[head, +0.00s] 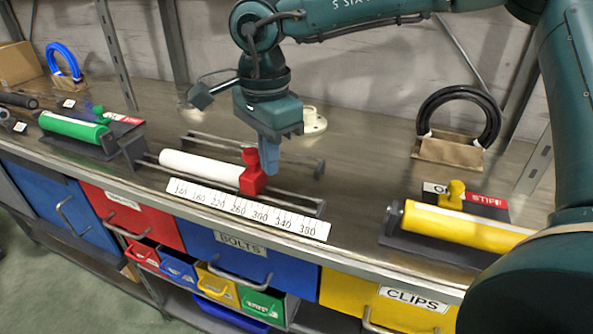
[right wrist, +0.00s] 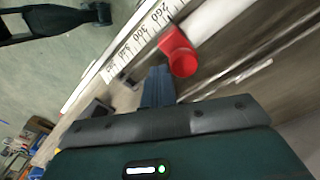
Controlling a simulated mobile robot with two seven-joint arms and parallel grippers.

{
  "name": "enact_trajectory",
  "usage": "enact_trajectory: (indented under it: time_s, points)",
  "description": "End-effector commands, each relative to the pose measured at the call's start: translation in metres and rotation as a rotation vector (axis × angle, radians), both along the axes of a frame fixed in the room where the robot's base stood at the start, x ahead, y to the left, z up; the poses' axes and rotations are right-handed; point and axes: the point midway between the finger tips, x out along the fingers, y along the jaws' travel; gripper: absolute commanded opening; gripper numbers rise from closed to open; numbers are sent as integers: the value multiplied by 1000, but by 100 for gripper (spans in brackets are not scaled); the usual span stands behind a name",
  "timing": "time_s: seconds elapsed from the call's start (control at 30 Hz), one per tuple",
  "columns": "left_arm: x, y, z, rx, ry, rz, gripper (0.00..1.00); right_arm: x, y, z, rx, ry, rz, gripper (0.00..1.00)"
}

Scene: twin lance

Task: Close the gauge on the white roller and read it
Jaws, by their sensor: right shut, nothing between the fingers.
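The white roller (head: 200,166) lies on a dark rail frame on the bench. The red gauge slider (head: 252,175) stands at the roller's right end, above the printed scale (head: 250,209), near the 260 to 300 marks. My right gripper (head: 269,165) is shut and empty, pointing down just right of the red slider; whether it touches cannot be told. In the right wrist view the red slider (right wrist: 180,55) is beside the blue-grey fingers (right wrist: 158,85), with the white roller (right wrist: 215,20) behind it. My left gripper is not in view.
A green roller (head: 75,130) lies to the left and a yellow roller (head: 465,225) to the right, near a black hose coil (head: 460,110). Drawers (head: 240,255) and small bins line the bench front. The rails right of the red slider are clear.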

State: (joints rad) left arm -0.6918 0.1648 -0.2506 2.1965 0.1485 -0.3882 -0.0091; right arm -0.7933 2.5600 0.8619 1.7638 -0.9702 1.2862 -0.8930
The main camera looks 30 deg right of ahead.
Motion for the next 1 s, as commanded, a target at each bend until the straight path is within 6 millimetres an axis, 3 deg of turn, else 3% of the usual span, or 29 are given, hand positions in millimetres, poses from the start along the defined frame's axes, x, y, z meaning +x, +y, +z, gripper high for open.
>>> enact_trajectory:
  time_s: [1.0]
  points:
    - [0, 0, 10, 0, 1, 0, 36, 22, 19, 1, 1, 0, 1, 0]
